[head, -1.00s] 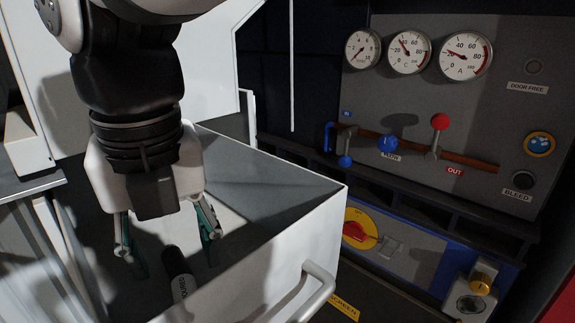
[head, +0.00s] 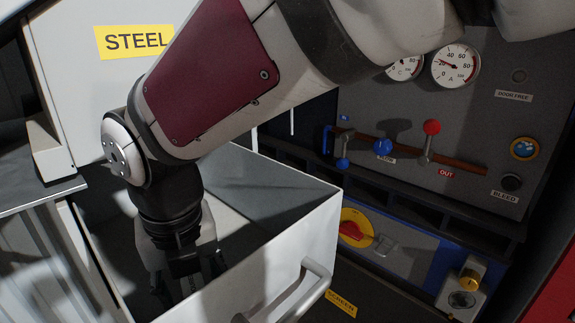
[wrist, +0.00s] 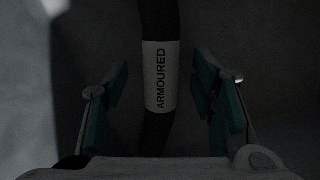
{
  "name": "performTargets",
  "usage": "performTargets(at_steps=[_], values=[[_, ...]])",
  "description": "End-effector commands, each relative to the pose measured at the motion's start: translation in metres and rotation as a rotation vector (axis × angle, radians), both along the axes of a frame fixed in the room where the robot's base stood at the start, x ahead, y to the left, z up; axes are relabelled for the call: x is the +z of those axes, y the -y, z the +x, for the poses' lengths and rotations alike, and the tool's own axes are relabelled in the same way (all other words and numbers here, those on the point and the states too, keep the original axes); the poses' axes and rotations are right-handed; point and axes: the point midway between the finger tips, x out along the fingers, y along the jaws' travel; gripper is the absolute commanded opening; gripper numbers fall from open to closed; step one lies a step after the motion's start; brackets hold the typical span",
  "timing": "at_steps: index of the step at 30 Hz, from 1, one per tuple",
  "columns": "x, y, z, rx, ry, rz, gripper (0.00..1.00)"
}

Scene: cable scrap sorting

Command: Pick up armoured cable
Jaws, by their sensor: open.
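The armoured cable is a black length with a white label (wrist: 161,77) reading ARMOURED. In the wrist view it runs top to bottom between my open fingers, with a gap on each side. My gripper (wrist: 161,105) is open, with green finger pads. In the head view my gripper (head: 192,285) points down inside the white open-topped drawer (head: 285,255). The cable is hidden there behind my gripper and the drawer wall.
The drawer's front wall carries a handle (head: 308,290). A yellow STEEL sign (head: 133,41) is on the white panel behind. To the right is a control panel with gauges (head: 456,66), a red-knobbed lever (head: 432,128) and a red rotary switch (head: 352,230).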

Motion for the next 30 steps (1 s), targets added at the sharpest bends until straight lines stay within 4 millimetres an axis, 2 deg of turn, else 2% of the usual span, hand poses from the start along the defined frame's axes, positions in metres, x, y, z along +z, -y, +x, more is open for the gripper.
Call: performTargets(at_steps=[2,6,9,22,26,30], values=[[0.0,0.0,0.0,0.0,0.0,0.0,0.52],[0.0,0.0,0.0,0.0,0.0,0.0,0.2],[0.0,0.0,0.0,0.0,0.0,0.0,0.0],[0.006,-0.001,0.0,-0.001,0.002,0.003,0.0],[0.017,0.0,-0.001,-0.001,0.002,0.002,0.0],[0.038,-0.001,-0.001,-0.002,0.004,0.004,0.0]])
